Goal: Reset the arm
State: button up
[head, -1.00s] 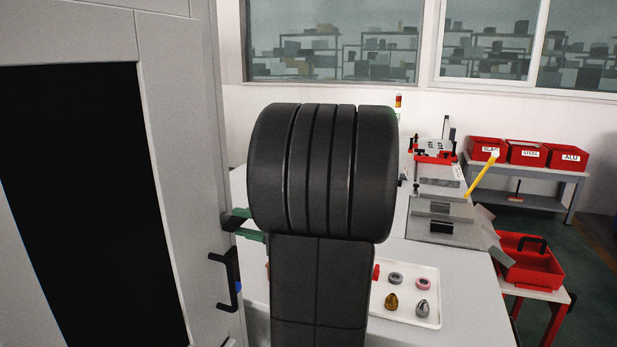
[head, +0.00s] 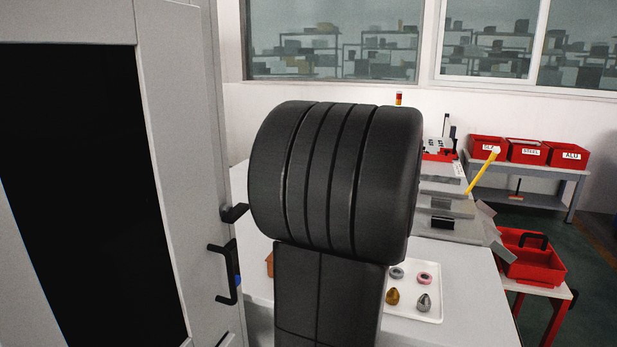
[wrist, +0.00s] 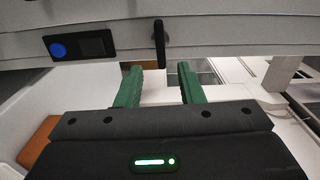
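My gripper (wrist: 159,68) shows in the wrist view as two green fingers standing apart, with nothing between them. It is open and points towards a pale grey panel (wrist: 230,35) with a dark upright handle (wrist: 159,42) beyond the fingertips. I see no contact with the handle. In the head view my dark arm fills the middle and hides the gripper.
In the head view, a grey cabinet (head: 175,150) with black handles (head: 226,273) stands close on the left. A white tray (head: 430,275) with small parts lies right of my arm. Red bins (head: 528,152) and a red carrier (head: 530,265) are farther right.

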aim_at(242, 213)
jog(key=p+x, duration=0.2)
jog(key=x, duration=0.8)
jog(key=shift+w+a+r+p, duration=0.1)
jog(key=shift+a+p, duration=0.2)
jog(key=shift+a, duration=0.1)
jog(key=shift+n, duration=0.3)
jog(key=shift+d+n+p, duration=0.15)
jog(key=shift+n+p, duration=0.3)
jog(key=shift+n, duration=0.25)
jog(key=s+d+m+b, duration=0.1)
jog(key=s+d+b, duration=0.2)
jog(key=d+b, duration=0.7)
jog(key=d, duration=0.3)
jog(key=shift+s+f+m, duration=0.15)
jog(key=shift+f+m, duration=0.15)
jog(key=shift+f, duration=0.05)
jog(key=shift+d, duration=0.15)
jog(key=shift+w+a+r, duration=0.2)
jog(key=shift+w+a, duration=0.1)
jog(key=shift+a, duration=0.25)
